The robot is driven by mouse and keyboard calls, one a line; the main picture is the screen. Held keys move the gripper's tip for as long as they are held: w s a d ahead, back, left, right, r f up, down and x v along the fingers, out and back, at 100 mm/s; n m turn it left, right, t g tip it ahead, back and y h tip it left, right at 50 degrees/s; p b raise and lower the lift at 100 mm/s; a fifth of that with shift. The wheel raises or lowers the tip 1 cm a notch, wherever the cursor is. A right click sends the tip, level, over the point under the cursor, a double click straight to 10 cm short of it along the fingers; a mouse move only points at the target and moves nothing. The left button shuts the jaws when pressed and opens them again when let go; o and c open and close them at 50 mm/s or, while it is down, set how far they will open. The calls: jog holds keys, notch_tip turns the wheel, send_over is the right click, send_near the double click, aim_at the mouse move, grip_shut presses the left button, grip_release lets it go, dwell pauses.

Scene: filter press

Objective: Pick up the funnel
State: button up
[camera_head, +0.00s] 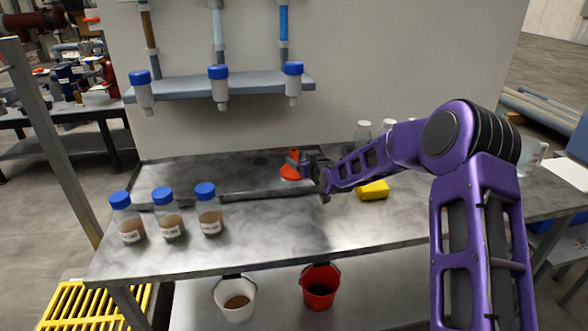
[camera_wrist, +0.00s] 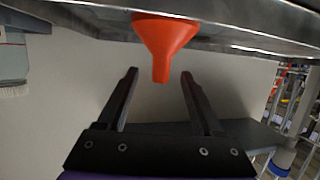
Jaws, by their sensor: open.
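The orange-red funnel (camera_head: 290,173) stands wide end down on the metal worktop at the back, its spout up. The wrist view, which looks upside down, shows the funnel (camera_wrist: 166,40) with its spout pointing between my finger tips. My gripper (camera_head: 303,163) is close beside the funnel on its right and partly overlaps it in the head view. In the wrist view my gripper (camera_wrist: 159,73) is open, with a gap on both sides of the spout. I cannot tell how far the fingers are from the spout in depth.
Several blue-capped sample bottles (camera_head: 169,213) stand at the left of the worktop (camera_head: 268,231). A yellow sponge-like block (camera_head: 373,190) lies right of my gripper, near clear bottles (camera_head: 363,132). A shelf (camera_head: 185,87) with inverted bottles hangs above. The front middle is clear.

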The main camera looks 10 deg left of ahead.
aim_at(295, 157)
jog(key=shift+x, duration=2.7)
jog(key=shift+a, duration=0.1)
grip_shut()
